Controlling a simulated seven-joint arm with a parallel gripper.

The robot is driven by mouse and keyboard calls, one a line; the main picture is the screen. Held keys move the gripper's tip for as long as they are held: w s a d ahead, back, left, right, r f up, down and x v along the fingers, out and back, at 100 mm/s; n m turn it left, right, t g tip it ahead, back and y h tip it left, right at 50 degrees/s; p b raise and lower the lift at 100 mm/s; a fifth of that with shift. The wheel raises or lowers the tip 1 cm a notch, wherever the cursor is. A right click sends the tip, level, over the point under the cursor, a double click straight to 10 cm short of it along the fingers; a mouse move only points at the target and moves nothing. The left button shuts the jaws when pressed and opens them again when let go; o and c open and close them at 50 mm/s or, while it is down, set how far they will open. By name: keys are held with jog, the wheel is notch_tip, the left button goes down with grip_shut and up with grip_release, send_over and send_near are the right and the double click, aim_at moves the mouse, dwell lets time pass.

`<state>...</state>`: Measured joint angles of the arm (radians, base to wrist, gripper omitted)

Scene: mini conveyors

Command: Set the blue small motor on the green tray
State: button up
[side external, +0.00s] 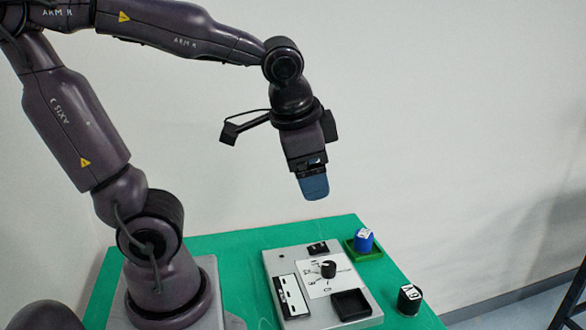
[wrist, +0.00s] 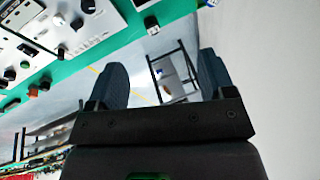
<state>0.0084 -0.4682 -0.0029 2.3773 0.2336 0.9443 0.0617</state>
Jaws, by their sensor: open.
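The blue small motor (side external: 364,240) stands upright in the green tray (side external: 376,254), at the right of the green table in the side external view. The tray's low rim shows around its foot. My gripper (side external: 314,188) hangs high above the table, up and to the left of the motor, clear of it. The wrist view shows the fingers of my gripper (wrist: 165,85) wide apart with nothing held between them. I cannot make out the tray for certain in the wrist view.
A grey panel (side external: 271,262) with a black knob (side external: 328,269) and a black square bin (side external: 351,304) lies left of the tray. A black cylinder (side external: 409,300) with a white-marked top stands near the right edge of the green table (side external: 232,247). A dark rack stands far right.

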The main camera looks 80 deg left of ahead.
jog(key=s+d, duration=0.1)
jog(key=s+d+r+n+t+h, duration=0.1)
jog(key=s+d+n+t+h, duration=0.1)
jog(key=shift+s+r, duration=0.25)
dwell(1.1)
